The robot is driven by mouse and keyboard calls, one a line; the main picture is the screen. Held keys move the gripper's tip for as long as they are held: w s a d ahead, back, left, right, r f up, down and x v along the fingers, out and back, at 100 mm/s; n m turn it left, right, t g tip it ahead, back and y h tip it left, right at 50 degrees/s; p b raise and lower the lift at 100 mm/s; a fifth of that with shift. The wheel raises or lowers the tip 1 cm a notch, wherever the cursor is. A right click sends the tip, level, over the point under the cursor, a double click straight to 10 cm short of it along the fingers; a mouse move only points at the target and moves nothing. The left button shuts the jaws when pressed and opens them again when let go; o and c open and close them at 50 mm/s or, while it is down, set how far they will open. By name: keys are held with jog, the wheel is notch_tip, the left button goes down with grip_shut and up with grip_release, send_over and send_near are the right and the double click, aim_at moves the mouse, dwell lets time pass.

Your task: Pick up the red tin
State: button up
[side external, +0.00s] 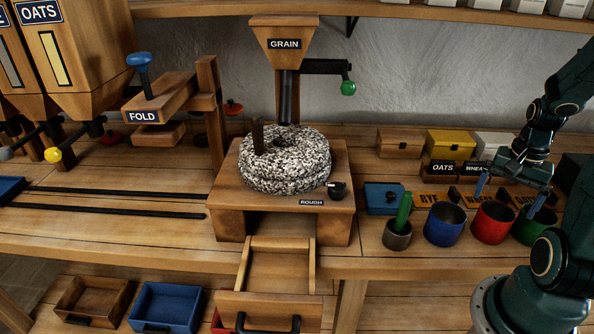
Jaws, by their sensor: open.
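The red tin (491,224) stands upright on the bench, in a row between a blue tin (445,226) and a green tin (534,228). My gripper (509,196) is above the red tin with its fingers pointing down. It is open and empty. One fingertip shows near the red tin's left rim and the other near the green tin's rim. I cannot tell whether either finger touches a tin. The red tin's front is clear to see.
A small grey cup (397,236) with a green item in it stands left of the tins. Name labels and small boxes (450,143) stand behind the row. The millstone (285,160) on its wooden stand is further left. The bench's front edge lies close before the tins.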

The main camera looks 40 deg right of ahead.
aim_at(496, 215)
jog(key=shift+f, duration=0.45)
jog(key=shift+w+f, duration=0.15)
jog(key=shift+f, duration=2.4)
jog(key=c, duration=1.1)
jog(key=shift+r, duration=0.15)
notch_tip(496, 215, up, 20)
jog(key=shift+f, duration=0.15)
